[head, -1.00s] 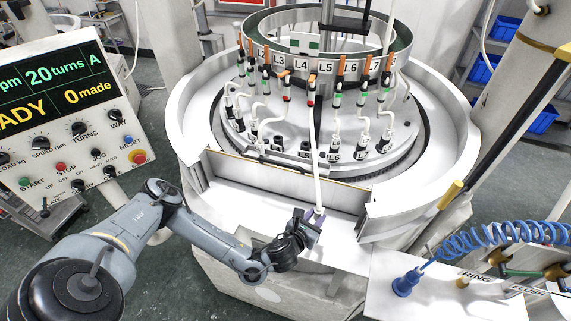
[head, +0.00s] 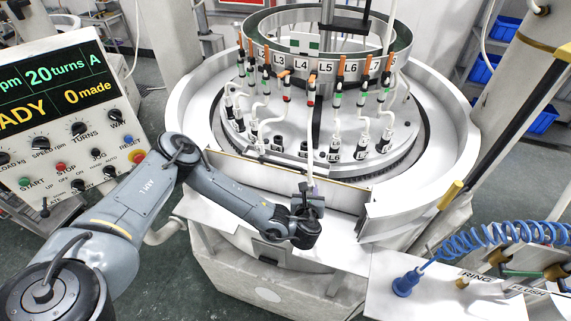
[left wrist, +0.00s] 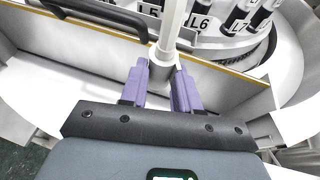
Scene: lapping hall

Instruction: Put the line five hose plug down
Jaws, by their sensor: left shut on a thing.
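My left gripper (head: 308,190) is shut on the end of a white hose, with its fingers around the hose plug. In the left wrist view, the two purple fingers (left wrist: 160,88) sit on either side of the grey-white plug (left wrist: 161,70). The white hose (head: 309,150) runs up from the gripper toward the line valves (head: 311,90) below the L5 label (head: 326,67). The gripper is over the white front ledge, before the low front wall. The plug's lower end is hidden. My right gripper is not in view.
Other white hoses end at a row of labelled sockets (head: 335,155) on the round plate. A low tan-edged wall (head: 270,178) stands between it and the ledge. A blue coiled hose (head: 490,240) is at right; a control panel (head: 65,130) at left.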

